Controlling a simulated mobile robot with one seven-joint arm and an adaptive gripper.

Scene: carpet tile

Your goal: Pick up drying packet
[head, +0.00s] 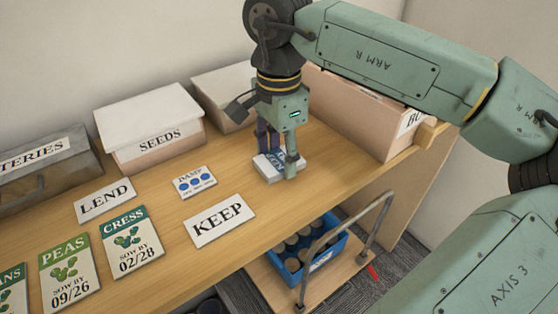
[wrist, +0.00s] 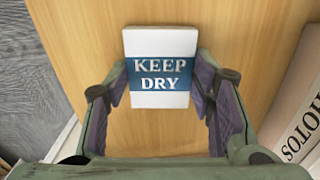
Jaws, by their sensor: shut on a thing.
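The drying packet is a small white block with a blue band reading "KEEP DRY" (wrist: 160,43). In the head view the packet (head: 270,170) is at the bench surface, right of the middle; whether it touches the wood or is slightly raised is unclear. My gripper (head: 277,157) points down over it, shut on it with one finger on each side. In the wrist view the two fingers flank the packet's left and right sides, and its printed face is towards the camera.
The wooden bench (head: 165,235) holds a KEEP card (head: 220,221), a LEND card (head: 104,201), a dotted DAMP card (head: 195,182) and several seed packets. Behind stand a SEEDS box (head: 150,130) and a brown box (head: 350,115). A blue crate (head: 290,268) is below the front edge.

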